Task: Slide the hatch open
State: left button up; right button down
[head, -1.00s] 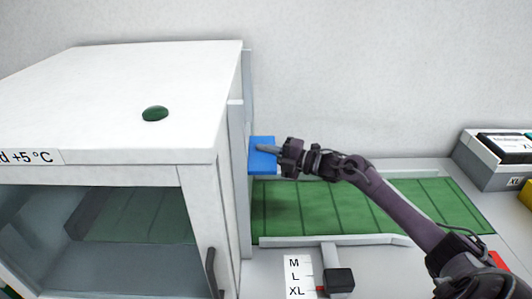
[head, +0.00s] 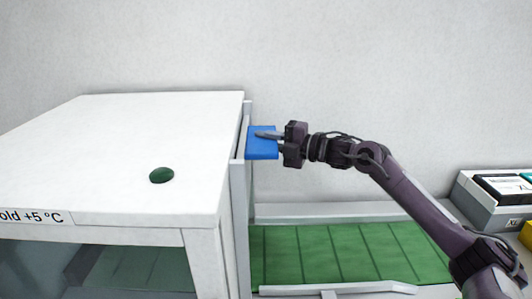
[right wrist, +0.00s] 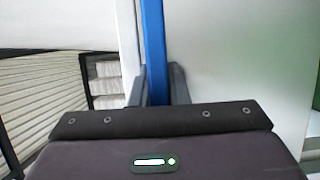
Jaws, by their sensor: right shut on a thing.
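My right gripper (head: 270,135) is shut on a flat blue handle (head: 263,147) at the right side of the white cold cabinet (head: 130,140). The handle stands about level with the cabinet's top. In the right wrist view, the blue handle (right wrist: 154,55) runs upright between the two dark fingers (right wrist: 158,87). A pale grey panel (right wrist: 225,65) lies right of the handle in that view. The hatch is seen nearly edge-on in the head view, and the opening itself is hidden there. My left gripper is not in view.
A green conveyor belt (head: 340,253) with pale side rails leads up to the cabinet's right side. A grey box (head: 487,205) with dark contents stands at the right. A green oval (head: 162,176) marks the cabinet top. The wall behind is bare.

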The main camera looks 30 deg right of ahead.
jog(key=shift+r, duration=0.45)
jog(key=c, duration=1.4)
grip_release()
jog(key=shift+f, duration=0.1)
jog(key=shift+f, duration=0.1)
